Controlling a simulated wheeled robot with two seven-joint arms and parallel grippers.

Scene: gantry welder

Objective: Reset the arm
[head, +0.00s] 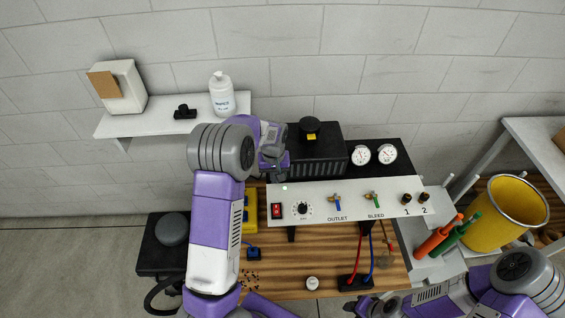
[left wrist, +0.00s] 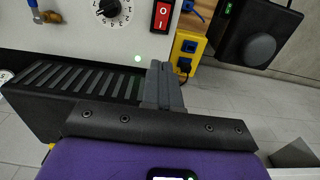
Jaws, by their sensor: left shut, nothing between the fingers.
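My left arm rises from the bottom of the head view and bends at a grey joint. My left gripper (head: 276,172) is at the left end of the white control panel (head: 330,190), in front of the black ribbed box (head: 318,165). In the left wrist view its fingers (left wrist: 163,85) are shut together with nothing between them, by the panel edge near the red rocker switch (left wrist: 162,15). I cannot tell whether they touch the panel. My right gripper (head: 378,306) shows partly at the bottom of the head view; its finger state is unclear.
The panel carries a dial (head: 302,209) and OUTLET and BLEED valves. A yellow box (head: 250,212) stands left of it on the wooden bench (head: 285,270). Two gauges stand behind. A wall shelf (head: 130,124) is at left, a yellow bucket (head: 485,230) at right.

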